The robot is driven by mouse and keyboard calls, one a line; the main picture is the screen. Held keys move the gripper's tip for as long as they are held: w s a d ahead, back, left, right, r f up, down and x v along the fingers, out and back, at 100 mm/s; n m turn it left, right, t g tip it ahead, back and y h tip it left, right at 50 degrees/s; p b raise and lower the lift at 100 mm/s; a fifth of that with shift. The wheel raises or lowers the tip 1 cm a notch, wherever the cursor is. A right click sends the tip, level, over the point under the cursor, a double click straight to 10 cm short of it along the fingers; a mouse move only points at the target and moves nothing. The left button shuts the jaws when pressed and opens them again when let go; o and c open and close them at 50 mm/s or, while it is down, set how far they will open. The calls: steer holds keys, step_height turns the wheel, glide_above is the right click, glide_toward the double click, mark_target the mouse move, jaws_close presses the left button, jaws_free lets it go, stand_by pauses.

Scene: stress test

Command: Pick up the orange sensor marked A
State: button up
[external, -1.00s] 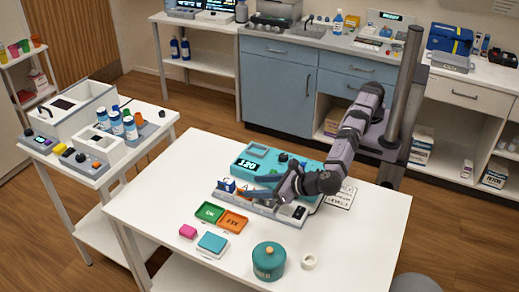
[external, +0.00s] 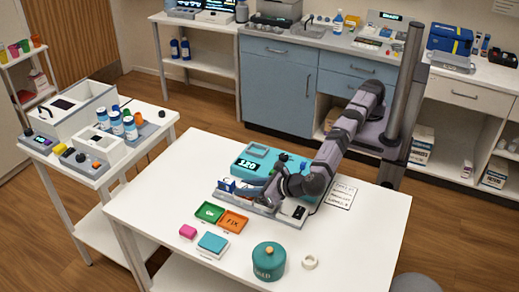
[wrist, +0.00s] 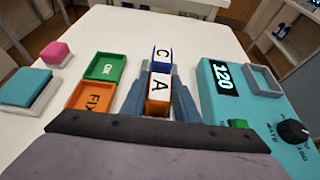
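The orange sensor marked A (wrist: 158,87) has a white top with a black A and an orange side. In the wrist view it sits between the two blue-grey fingers of my gripper (wrist: 160,92), which lie close along both its sides. Whether they press on it cannot be told. A blue sensor marked C (wrist: 161,55) stands just beyond A, near the fingertips.
A teal device reading 120 (wrist: 222,78) with a knob is right of my gripper in the wrist view. A green OK tray (wrist: 108,68) and an orange FIX tray (wrist: 90,96) are left. A teal pot (external: 268,262) and white ring (external: 310,262) stand on the table's near side.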

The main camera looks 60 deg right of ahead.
steer(key=shift+r, duration=0.1)
steer(key=shift+c, duration=0.4)
step_height(320, 180, up, 10)
steer(key=shift+f+p, duration=0.1)
steer(key=shift+p, duration=1.05)
